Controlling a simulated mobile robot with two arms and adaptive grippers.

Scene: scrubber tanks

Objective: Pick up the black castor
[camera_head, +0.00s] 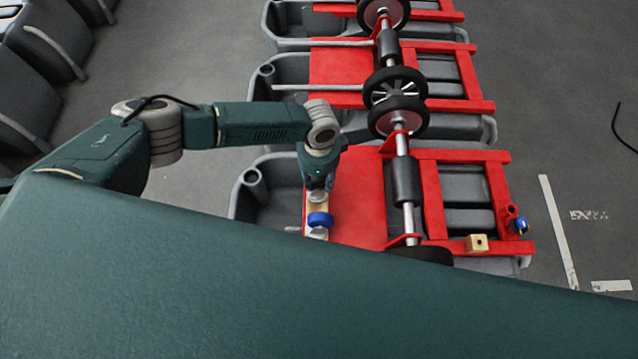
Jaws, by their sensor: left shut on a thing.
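My left gripper (318,184) points down over the left edge of the front red panel (358,205). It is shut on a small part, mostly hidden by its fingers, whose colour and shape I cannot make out. Just below the fingertips are a grey metal piece (317,197), a tan block and a blue wheel (320,220), close together. I cannot tell which of these the fingers touch. I cannot pick out a black castor for certain. My right gripper is not in view.
Grey tanks (268,188) with red frames stand in a row. A shaft with large black wheels (398,117) runs along them. A tan block (477,243) and a blue-and-black part (519,226) sit at the front right. Open floor (560,150) lies right; dark seats (45,40) stand left.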

